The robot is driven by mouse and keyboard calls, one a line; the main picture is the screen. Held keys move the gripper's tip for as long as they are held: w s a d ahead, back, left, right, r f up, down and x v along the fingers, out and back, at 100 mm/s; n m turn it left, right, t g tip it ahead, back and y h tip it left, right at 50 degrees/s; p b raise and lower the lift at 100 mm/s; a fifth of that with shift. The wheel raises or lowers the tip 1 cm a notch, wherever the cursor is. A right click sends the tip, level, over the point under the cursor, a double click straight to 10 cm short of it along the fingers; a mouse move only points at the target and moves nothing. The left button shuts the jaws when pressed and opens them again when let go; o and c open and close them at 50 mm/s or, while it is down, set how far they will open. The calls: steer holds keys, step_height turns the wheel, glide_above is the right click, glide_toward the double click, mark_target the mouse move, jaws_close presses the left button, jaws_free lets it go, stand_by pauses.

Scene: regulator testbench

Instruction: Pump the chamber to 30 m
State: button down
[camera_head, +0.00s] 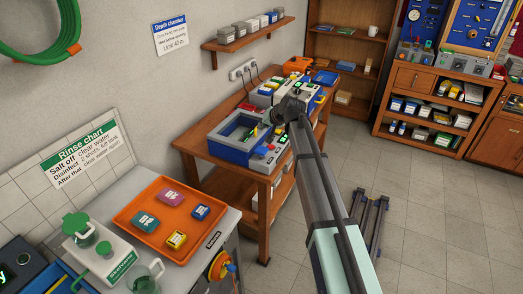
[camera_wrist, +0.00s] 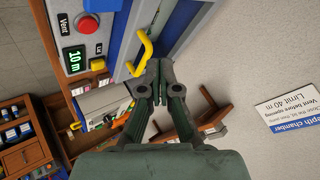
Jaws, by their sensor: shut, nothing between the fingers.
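The depth chamber (camera_head: 222,151), a blue and grey box, sits on the wooden bench along the wall. In the wrist view its green display (camera_wrist: 75,60) reads 10 m, beside a red button (camera_wrist: 88,25) and a "Vent" label (camera_wrist: 63,24).
A wall sign (camera_head: 170,34) gives a limit of 40 m. Grey devices (camera_head: 283,91) stand behind the chamber, under a wall shelf (camera_head: 249,33). An orange tray (camera_head: 147,233) with several small coloured packs lies on the front counter. Open floor lies to the right.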

mark_target(262, 149)
steer(key=shift+f+b, duration=1.85)
steer(key=shift+f, duration=2.5)
steer(key=shift+f, duration=0.15)
steer(key=shift+f+b, duration=0.3)
steer(key=shift+b, duration=0.05)
steer(key=shift+f+b, duration=0.85)
steer(key=shift+f, duration=0.45)
steer(key=shift+r, duration=0.2)
steer(key=shift+r+p, duration=0.6)
steer(key=shift+r, duration=0.95)
steer(key=shift+r+p, duration=1)
steer(key=shift+r, duration=1.5)
